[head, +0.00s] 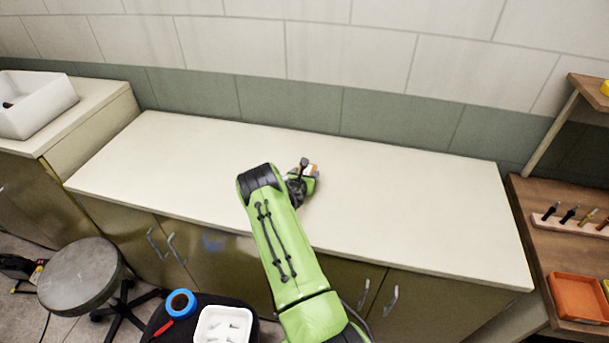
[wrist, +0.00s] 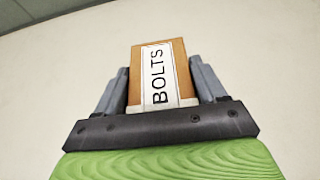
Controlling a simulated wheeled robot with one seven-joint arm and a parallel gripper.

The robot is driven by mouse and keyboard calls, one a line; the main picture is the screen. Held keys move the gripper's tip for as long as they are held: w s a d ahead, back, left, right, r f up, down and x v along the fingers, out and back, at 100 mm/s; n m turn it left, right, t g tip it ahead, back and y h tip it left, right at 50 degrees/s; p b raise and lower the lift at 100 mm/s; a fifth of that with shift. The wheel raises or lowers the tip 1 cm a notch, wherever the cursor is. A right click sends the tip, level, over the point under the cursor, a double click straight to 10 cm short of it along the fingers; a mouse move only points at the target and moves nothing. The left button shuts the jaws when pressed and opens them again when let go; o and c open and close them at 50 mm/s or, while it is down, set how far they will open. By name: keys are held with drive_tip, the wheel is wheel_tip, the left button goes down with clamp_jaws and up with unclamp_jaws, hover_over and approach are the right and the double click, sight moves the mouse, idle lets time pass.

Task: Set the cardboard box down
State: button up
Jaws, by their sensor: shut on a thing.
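The cardboard box (wrist: 177,60) is small and brown with a white label reading BOLTS. In the wrist view it sits between the two grey fingers of my gripper (wrist: 163,80), which is shut on it. In the head view the box (head: 310,170) shows only as a small patch beside my gripper (head: 306,173), over the pale countertop (head: 410,210). My arm hides part of the gripper and the counter. I cannot tell whether the box touches the countertop.
The countertop is bare on both sides of my arm. A white basin (head: 35,103) stands on the left counter. A wooden bench (head: 555,240) with an orange tray (head: 578,298) is at right. A round stool (head: 82,275), blue tape roll (head: 181,304) and white tray (head: 222,325) are in front.

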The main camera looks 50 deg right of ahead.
drive_tip(key=o, duration=1)
drive_tip(key=shift+f, duration=0.1)
drive_tip(key=o, duration=0.4)
